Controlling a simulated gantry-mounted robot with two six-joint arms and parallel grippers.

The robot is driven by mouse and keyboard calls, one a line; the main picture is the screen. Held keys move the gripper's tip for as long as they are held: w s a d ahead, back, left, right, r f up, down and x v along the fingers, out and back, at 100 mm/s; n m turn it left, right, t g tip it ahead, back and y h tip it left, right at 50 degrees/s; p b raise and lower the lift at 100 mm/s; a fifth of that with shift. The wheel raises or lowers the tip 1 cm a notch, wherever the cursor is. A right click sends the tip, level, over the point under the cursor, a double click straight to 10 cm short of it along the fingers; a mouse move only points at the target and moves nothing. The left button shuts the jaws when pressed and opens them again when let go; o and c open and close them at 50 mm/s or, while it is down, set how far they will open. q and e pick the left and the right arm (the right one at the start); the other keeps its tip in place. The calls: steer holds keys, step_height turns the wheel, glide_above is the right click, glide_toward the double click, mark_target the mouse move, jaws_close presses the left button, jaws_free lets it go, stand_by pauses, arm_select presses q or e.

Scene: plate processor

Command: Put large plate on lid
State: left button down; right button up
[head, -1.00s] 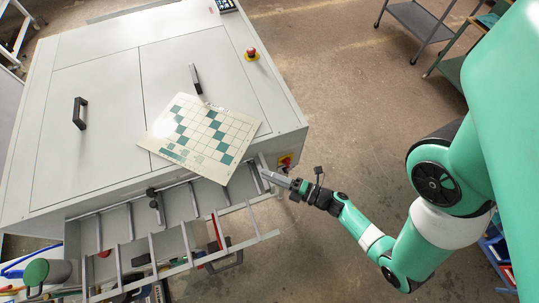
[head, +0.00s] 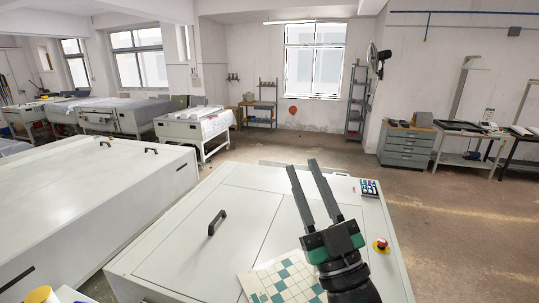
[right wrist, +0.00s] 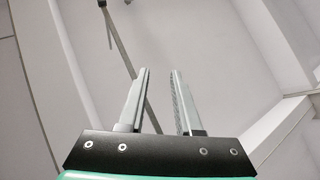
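The large plate (head: 270,283), pale with teal checks, lies flat on the light grey lid (head: 262,222) of the plate processor at the bottom of the head view. The bottom edge of the picture cuts it off, and my right gripper partly covers it. My right gripper (head: 302,164) is raised above the machine with its fingers pointing up and away. Its fingers are apart and empty; the right wrist view (right wrist: 162,75) shows a clear gap between them against pale ceiling or wall surfaces. My left gripper is not in view.
A black handle (head: 216,222) stands up from the machine top. A red emergency button (head: 381,245) and a keypad (head: 369,187) sit on its right side. Another long machine (head: 90,200) stands to the left. The floor on the right is clear.

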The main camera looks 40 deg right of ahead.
steer(key=s+a+r+n+t+y, duration=0.1)
steer(key=s+a+r+t+y, duration=0.3)
steer(key=a+r+y, duration=0.75)
step_height(320, 180, up, 10)
steer(key=s+a+g+h+p, duration=0.1)
steer(key=p, duration=0.8)
steer(key=shift+s+g+p, duration=0.15)
steer(key=shift+g+p, duration=0.15)
steer(key=shift+p, duration=0.1)
steer(key=shift+h, duration=0.25)
